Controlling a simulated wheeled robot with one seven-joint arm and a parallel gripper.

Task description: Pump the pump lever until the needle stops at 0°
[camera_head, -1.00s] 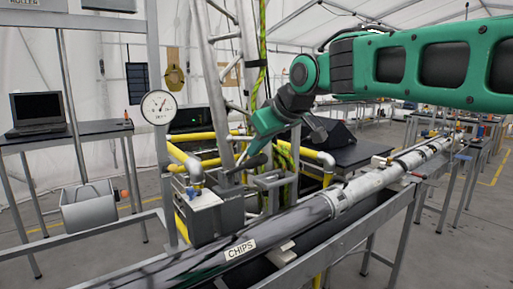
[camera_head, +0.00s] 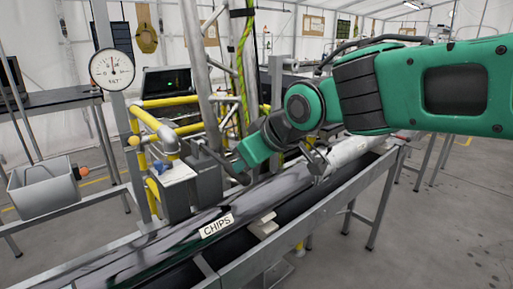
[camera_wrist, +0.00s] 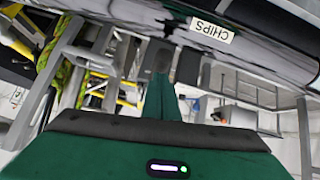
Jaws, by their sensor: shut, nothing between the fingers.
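The round white gauge (camera_head: 112,69) is on a grey post at the upper left of the head view. Its needle points close to straight up; the small reading under it is too blurred to read surely. The grey pump box (camera_head: 176,192), with a blue knob on its white top, stands below and right of the gauge. A thin dark bar, which looks like the pump lever (camera_head: 219,158), slants down right from beside the box. My gripper (camera_head: 238,166) is shut and empty, by this bar; contact cannot be told. In the wrist view its fingers (camera_wrist: 161,98) are together.
A long pipe labelled CHIPS (camera_head: 190,240) lies in a metal trough in front of the pump. Yellow rails (camera_head: 180,102) and upright poles stand behind. A grey bin (camera_head: 42,187) hangs at the left. Open floor (camera_head: 440,230) lies to the right.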

